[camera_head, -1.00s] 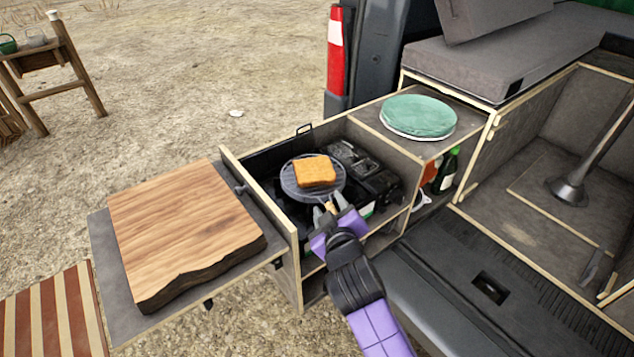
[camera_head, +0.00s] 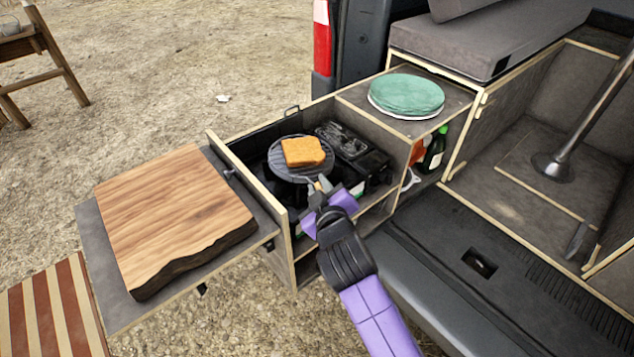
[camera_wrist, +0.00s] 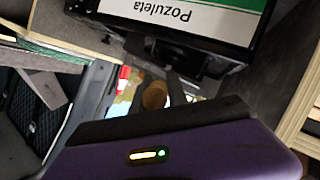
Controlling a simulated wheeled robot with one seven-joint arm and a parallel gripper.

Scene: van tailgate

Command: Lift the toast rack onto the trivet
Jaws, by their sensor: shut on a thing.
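The toast rack (camera_head: 279,170) is a round dark wire grill with a slice of toast (camera_head: 303,152) lying on it. It is over the left part of the camp stove (camera_head: 357,158); I cannot tell whether it touches the burner. My gripper (camera_head: 319,185) is shut on the rack's handle at its near side. In the wrist view, a round wooden end (camera_wrist: 155,95) shows by my fingers, and the rack itself is out of sight. No trivet is clearly recognisable; a round teal item with a white rim (camera_head: 406,94) lies on the cabinet top at the right.
The stove sits inside an open drawer box with raised wooden walls (camera_head: 236,168). A thick wooden board (camera_head: 170,215) lies on a grey side shelf (camera_head: 90,240) at the left. Bottles (camera_head: 434,150) stand under the cabinet top. The van floor is at the right.

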